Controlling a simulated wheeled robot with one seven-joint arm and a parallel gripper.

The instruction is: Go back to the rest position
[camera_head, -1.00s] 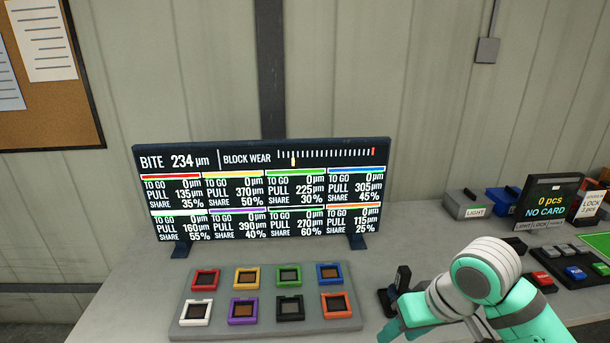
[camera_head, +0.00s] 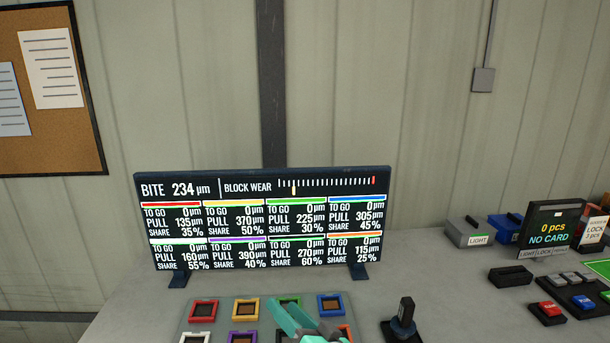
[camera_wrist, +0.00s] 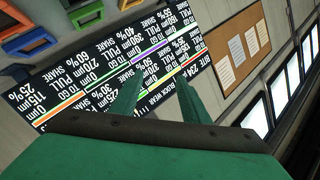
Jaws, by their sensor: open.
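My gripper (camera_head: 298,325) is at the bottom of the head view, in front of the grey pad plate (camera_head: 184,322) and covering part of its right half. In the wrist view my gripper (camera_wrist: 160,97) shows two green fingers spread apart with nothing between them. The fingers point toward the black display screen (camera_head: 262,220), which also shows upside down in the wrist view (camera_wrist: 110,70). The screen reads BITE 234 µm, and every TO GO value reads 0 µm. My gripper appears apart from the screen. Most of my arm is out of the head view.
A black lever-like device (camera_head: 403,320) stands right of the pad plate. Further right are a grey LIGHT box (camera_head: 466,233), a NO CARD display (camera_head: 549,228) and a red button block (camera_head: 548,313). The wall behind carries a cork board (camera_head: 85,125). The bench between screen and LIGHT box is clear.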

